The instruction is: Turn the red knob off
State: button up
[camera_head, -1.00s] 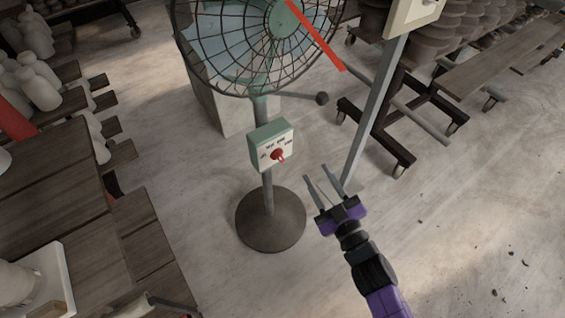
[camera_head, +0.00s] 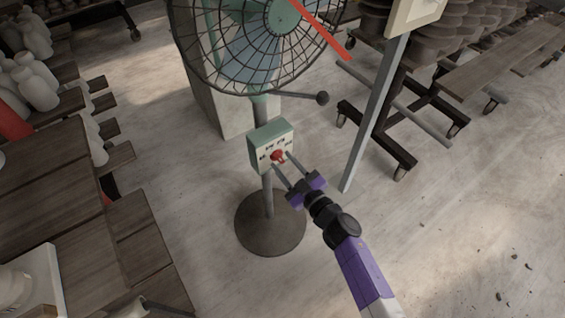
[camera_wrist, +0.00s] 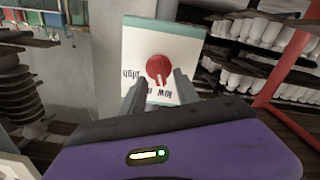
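The red knob (camera_head: 278,156) sits on the pale front face of a green control box (camera_head: 271,133) on the fan's pole. In the wrist view the knob (camera_wrist: 159,70) shows round with a raised grip, on a white panel (camera_wrist: 139,42) with upside-down lettering; "low" and "high" can be read. My gripper (camera_head: 281,165) is at the box front, its fingers apart, one on each side of the knob's lower part. In the wrist view the fingers (camera_wrist: 158,92) are open with the knob just beyond and between their tips. I cannot tell whether they touch it.
The caged fan (camera_head: 265,40) stands above the box on a round dark base (camera_head: 270,222). A grey post (camera_head: 372,125) stands to the right. A wooden table (camera_head: 60,200) with pottery lies left. Open floor (camera_head: 450,230) is at the right.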

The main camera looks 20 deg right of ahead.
jog(key=shift+w+a, duration=0.1)
jog(key=shift+w, duration=0.5)
grip_shut()
jog(key=shift+n, duration=0.3)
jog(key=n, duration=0.1)
jog(key=n+b, duration=0.1)
jog(key=n, duration=0.1)
jog(key=shift+a+f+n, duration=0.15)
jog(key=shift+a+n, duration=0.05)
jog(key=shift+n, duration=0.1)
jog(key=shift+s+a+f+n+b, duration=0.1)
jog(key=shift+n+b, duration=0.15)
jog(key=shift+n, duration=0.9)
jog(key=shift+a+f+n+b, duration=0.1)
jog(key=shift+n+b, duration=0.15)
jog(key=shift+n, duration=0.9)
